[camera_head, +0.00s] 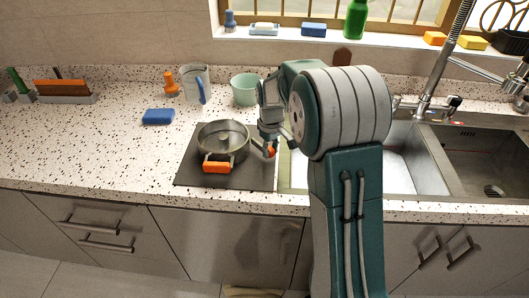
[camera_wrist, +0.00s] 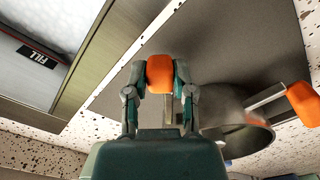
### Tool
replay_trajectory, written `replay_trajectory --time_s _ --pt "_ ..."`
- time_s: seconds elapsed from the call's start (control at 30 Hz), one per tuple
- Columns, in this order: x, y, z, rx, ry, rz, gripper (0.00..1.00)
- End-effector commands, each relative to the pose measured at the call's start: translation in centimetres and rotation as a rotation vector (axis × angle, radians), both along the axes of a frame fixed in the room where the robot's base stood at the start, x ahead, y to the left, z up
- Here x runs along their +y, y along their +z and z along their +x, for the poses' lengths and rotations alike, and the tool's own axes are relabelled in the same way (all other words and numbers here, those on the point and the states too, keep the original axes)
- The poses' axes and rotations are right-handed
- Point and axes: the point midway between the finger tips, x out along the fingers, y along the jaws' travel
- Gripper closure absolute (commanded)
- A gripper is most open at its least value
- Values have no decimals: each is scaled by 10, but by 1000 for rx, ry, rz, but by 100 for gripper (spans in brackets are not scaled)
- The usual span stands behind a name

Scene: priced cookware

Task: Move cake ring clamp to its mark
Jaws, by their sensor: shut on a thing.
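One orange grip (camera_head: 217,167) faces the front edge. My gripper (camera_head: 268,150) is at the pan's right side, shut on the other orange grip. In the wrist view, that grip (camera_wrist: 160,74) sits between both fingers, and the pan's metal wall (camera_wrist: 236,125) shows at right.
The sink (camera_head: 405,176) with its tap (camera_head: 440,70) lies right of the mat. A blue sponge (camera_head: 158,116), a metal jug (camera_head: 196,83), an orange item (camera_head: 170,82) and a green bowl (camera_head: 244,90) stand behind. The counter at left is mostly clear.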

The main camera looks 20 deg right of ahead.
Motion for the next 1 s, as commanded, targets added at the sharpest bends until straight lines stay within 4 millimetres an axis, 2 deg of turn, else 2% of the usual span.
replay_trajectory --time_s 0.2,0.5,1.0 --pt "-13 -2 7 6 186 1 100" --pt "-22 -2 17 5 373 0 100" --pt "-26 -1 22 4 461 1 100"
